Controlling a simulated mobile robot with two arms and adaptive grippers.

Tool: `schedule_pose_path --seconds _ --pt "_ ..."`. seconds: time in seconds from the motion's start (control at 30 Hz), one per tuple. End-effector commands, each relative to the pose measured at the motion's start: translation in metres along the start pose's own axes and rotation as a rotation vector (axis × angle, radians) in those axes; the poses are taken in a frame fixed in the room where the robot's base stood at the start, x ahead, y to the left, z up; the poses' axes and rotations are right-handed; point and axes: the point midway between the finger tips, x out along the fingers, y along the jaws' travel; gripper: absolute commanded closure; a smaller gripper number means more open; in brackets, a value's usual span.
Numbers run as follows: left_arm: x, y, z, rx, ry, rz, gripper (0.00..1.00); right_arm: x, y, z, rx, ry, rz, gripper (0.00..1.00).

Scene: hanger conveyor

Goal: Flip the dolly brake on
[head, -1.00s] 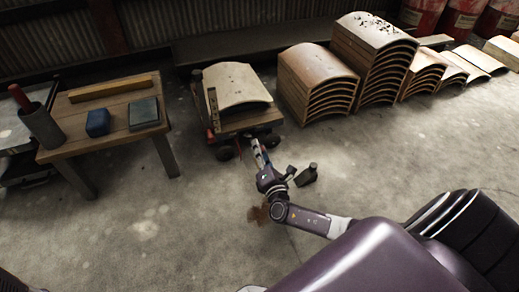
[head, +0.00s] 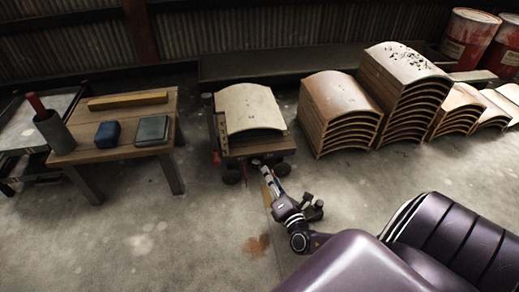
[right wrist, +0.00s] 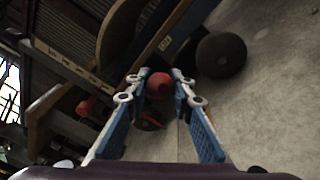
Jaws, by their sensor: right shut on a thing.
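The dolly (head: 262,148) is a low wooden cart on dark wheels, with a pale curved panel (head: 250,108) on its deck. My right gripper (head: 262,166) reaches the dolly's near edge, low down. In the right wrist view a round red knob (right wrist: 160,84) sits between the blue-padded fingertips (right wrist: 160,80), and the gripper is shut on it. The knob's lever is mostly hidden. A dark dolly wheel (right wrist: 221,55) is just right of the fingers, and another red part (right wrist: 87,105) is to their left. My left gripper is not in view.
A wooden table (head: 125,150) stands left of the dolly, with a blue block (head: 107,134), a flat box (head: 152,130) and a yellow bar (head: 128,100). Stacks of curved panels (head: 340,112) stand to the right. Red drums (head: 468,38) are at the back right. The near floor is clear.

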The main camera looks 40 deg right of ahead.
Motion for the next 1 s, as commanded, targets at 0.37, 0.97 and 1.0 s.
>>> schedule_pose_path --seconds 0.37,0.97,1.0 --pt "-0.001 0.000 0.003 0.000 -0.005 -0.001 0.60 -0.003 -0.003 0.001 -0.001 0.003 -0.004 0.76" --pt "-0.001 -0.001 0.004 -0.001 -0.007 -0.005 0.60 -0.021 -0.003 0.001 -0.001 0.003 -0.003 0.60" --pt "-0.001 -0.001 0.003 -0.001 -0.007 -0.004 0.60 -0.028 -0.003 0.001 0.000 0.005 -0.004 0.60"
